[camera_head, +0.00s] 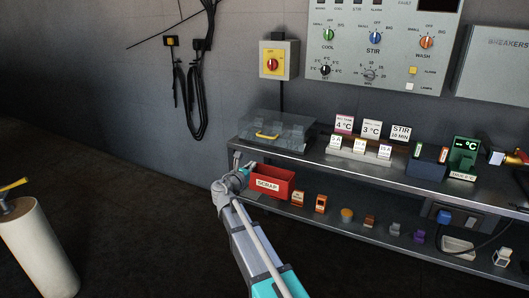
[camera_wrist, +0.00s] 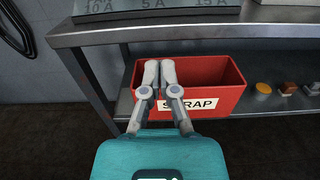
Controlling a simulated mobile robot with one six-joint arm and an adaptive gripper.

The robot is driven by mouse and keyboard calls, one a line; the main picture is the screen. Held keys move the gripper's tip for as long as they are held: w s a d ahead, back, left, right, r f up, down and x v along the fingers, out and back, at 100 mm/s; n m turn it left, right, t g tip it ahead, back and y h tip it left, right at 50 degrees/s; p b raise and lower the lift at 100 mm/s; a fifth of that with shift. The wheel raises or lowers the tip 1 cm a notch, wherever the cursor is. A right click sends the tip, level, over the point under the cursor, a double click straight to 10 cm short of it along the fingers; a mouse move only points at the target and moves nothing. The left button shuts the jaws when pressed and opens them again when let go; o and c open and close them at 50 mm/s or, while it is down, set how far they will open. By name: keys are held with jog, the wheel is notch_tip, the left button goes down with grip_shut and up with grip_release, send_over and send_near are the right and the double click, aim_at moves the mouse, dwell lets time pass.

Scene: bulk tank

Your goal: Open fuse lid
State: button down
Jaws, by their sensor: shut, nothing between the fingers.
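The fuse box with a clear, smoky lid (camera_head: 290,128) stands at the left end of the bench top. Its yellow handle (camera_head: 267,136) is on the front, and the lid looks closed. In the wrist view only the box's lower front (camera_wrist: 155,8) shows at the top edge, with 10 A, 5 A and 15 A labels. My gripper (camera_head: 247,167) is in front of the bench's left end, below and apart from the handle. In the wrist view its fingers (camera_wrist: 159,72) are together and empty, in front of the red scrap bin (camera_wrist: 215,80).
The bench's front edge (camera_wrist: 200,30) lies between my gripper and the box. The scrap bin (camera_head: 272,184) and several small parts are on the lower shelf. A red-and-yellow switch (camera_head: 272,64) hangs on the wall above. Label stands (camera_head: 358,148) are right of the box.

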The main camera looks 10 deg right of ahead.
jog(key=shift+a, duration=0.1)
jog(key=shift+w, duration=0.15)
send_near(264, 141)
jog(key=d, duration=0.1)
jog(key=d+f, duration=0.1)
jog(key=d, duration=0.1)
jog(key=w+d+f, duration=0.1)
jog(key=shift+w+d, duration=0.1)
jog(key=shift+d, duration=0.2)
jog(key=shift+w+d+r+p, duration=0.1)
jog(key=shift+d+r+p, duration=0.05)
jog(key=shift+r+p, duration=1.9)
jog(key=shift+w+r+p, duration=0.1)
jog(key=shift+r+p, duration=0.35)
jog(key=shift+p, duration=0.55)
